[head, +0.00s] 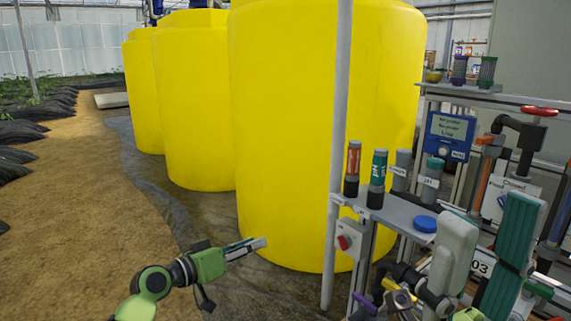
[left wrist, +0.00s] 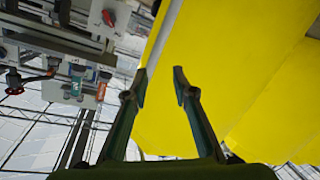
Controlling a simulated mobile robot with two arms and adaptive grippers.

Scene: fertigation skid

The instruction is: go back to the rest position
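My left gripper (head: 262,242) reaches in from the lower left in the head view, in front of the large yellow tank (head: 320,120) and left of the equipment rack. In the left wrist view its two fingers (left wrist: 161,72) stand apart, with nothing between them. The yellow tank (left wrist: 225,60) fills the background beyond the fingertips.
A grey upright post (head: 340,130) stands left of the rack shelf (head: 400,207), which holds several capped probes and a blue lid (head: 425,223). A red-buttoned box (head: 347,241) hangs below. Pipes and a red-handled valve (head: 540,111) crowd the right. Bare soil (head: 80,210) is open at left.

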